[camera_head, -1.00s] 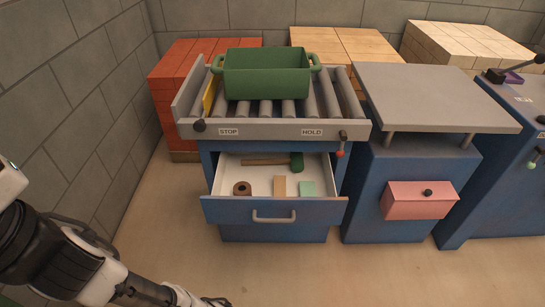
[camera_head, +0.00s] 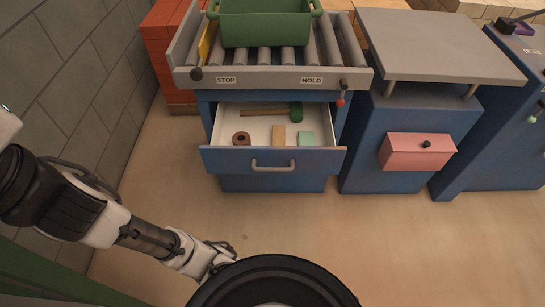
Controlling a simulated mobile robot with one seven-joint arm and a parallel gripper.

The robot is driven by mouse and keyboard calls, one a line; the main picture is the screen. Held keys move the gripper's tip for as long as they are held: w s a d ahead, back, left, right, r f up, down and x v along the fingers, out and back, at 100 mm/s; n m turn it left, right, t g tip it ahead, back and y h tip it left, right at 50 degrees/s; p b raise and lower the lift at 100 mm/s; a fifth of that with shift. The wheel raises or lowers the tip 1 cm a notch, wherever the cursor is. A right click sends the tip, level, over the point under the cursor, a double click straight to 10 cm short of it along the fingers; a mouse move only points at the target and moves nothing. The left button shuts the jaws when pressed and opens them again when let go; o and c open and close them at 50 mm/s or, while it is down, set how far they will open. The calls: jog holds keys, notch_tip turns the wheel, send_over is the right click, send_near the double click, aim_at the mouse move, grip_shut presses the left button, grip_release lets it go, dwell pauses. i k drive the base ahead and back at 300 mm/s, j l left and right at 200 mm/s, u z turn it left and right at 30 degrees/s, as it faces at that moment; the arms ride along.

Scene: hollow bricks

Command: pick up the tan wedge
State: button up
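The tan wedge (camera_head: 278,136) lies in the open drawer (camera_head: 230,161), near its front and about mid-width. It shows as a small tan block, and its slope cannot be made out from here. A brown ring-shaped piece (camera_head: 242,138) is to its left and a mint-green piece (camera_head: 305,139) is to its right, both apart from it. My arm reaches from the left to the bottom middle, in front of the drawer and well short of it. My gripper's fingers are not visible.
A brown-handled tool with a green head (camera_head: 296,113) lies at the drawer's back. Above are the roller conveyor (camera_head: 270,77) and a green bin (camera_head: 265,24). A pink drawer (camera_head: 416,152) juts out on the right. The wall (camera_head: 85,75) is on the left. Floor before the drawer is clear.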

aim_at(278, 131)
jog(key=i+l+u, duration=0.25)
jog(key=l+u, duration=0.25)
jog(key=i+l+u, duration=0.15)
jog(key=l+u, duration=1.25)
jog(key=l, duration=0.25)
jog(key=k+l+u, duration=0.2)
jog(key=l+u, duration=0.3)
jog(key=k+l+u, duration=0.25)
jog(key=l+u, duration=0.2)
jog(key=l, duration=0.1)
